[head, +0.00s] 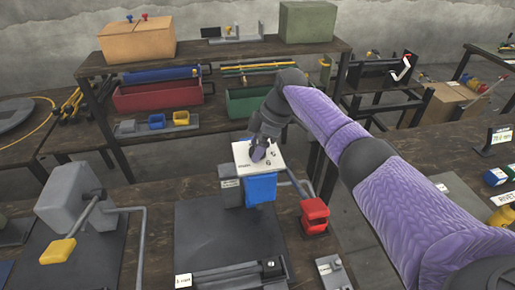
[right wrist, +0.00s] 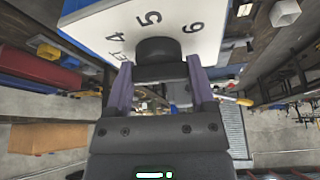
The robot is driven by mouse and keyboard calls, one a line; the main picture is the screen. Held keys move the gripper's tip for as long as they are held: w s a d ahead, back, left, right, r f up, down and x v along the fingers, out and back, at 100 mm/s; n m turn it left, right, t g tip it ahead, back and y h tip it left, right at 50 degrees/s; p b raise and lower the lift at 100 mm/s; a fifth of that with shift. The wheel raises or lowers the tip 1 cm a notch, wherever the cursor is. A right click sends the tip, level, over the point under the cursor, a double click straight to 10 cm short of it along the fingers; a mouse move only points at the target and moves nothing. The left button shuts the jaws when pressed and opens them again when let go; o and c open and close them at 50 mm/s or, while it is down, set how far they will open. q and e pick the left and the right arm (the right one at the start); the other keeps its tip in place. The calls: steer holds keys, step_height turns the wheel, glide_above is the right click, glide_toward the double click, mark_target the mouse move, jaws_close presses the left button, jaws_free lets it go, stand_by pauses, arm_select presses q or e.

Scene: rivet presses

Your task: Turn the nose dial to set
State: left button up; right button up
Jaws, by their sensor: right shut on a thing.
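The nose dial (right wrist: 157,49) is a dark round knob on a white plate (right wrist: 85,22) marked with 4, 5, 6 and partly hidden lettering. In the right wrist view my right gripper (right wrist: 160,66) is shut on the dial, one purple finger at each side. In the head view my right gripper (head: 260,152) is at the white plate (head: 242,153) on top of the blue-fronted press (head: 261,190), and it hides the dial there. The dial's pointer cannot be made out. My left gripper is not in view.
A grey press with a yellow-tipped lever (head: 58,251) stands at the left. A red block (head: 314,212) is right of the blue press. A shelf (head: 200,140) behind holds a red bin (head: 158,95) and a green bin (head: 247,103). A dark mat (head: 215,235) lies in front.

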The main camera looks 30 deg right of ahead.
steer(key=shift+n+g+b, duration=0.4)
steer(key=shift+n+b, duration=0.35)
steer(key=shift+n, duration=0.15)
steer(key=o, duration=1.2)
steer(key=w+v, duration=0.1)
steer(key=v, duration=0.9)
steer(key=shift+s+p, duration=0.3)
steer(key=shift+s, duration=0.1)
